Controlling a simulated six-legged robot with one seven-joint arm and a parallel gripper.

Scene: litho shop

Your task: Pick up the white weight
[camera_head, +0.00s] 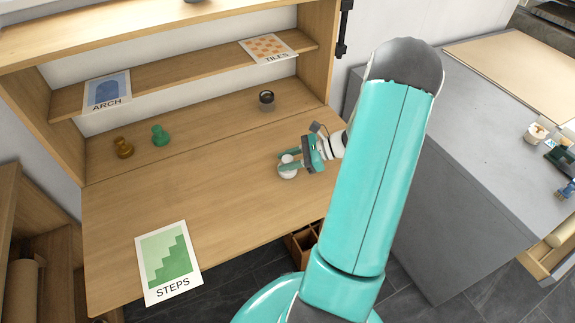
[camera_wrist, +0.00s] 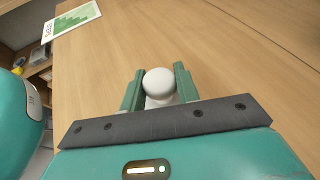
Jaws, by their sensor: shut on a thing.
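The white weight (camera_wrist: 159,82) has a rounded knob on top and sits between the two green fingers of my gripper (camera_wrist: 158,88) in the wrist view. The fingers are shut on it from both sides. In the head view the white weight (camera_head: 288,171) shows at the fingertips of my gripper (camera_head: 289,163), over the right part of the wooden desk (camera_head: 215,190). Its lower part is partly hidden by the gripper. I cannot tell whether it touches the desk top or is just above it.
A brown weight (camera_head: 123,147) and a green weight (camera_head: 160,135) stand at the back left of the desk. A dark round cup (camera_head: 267,99) stands at the back right. A STEPS print (camera_head: 169,262) lies at the front left. The desk's middle is clear.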

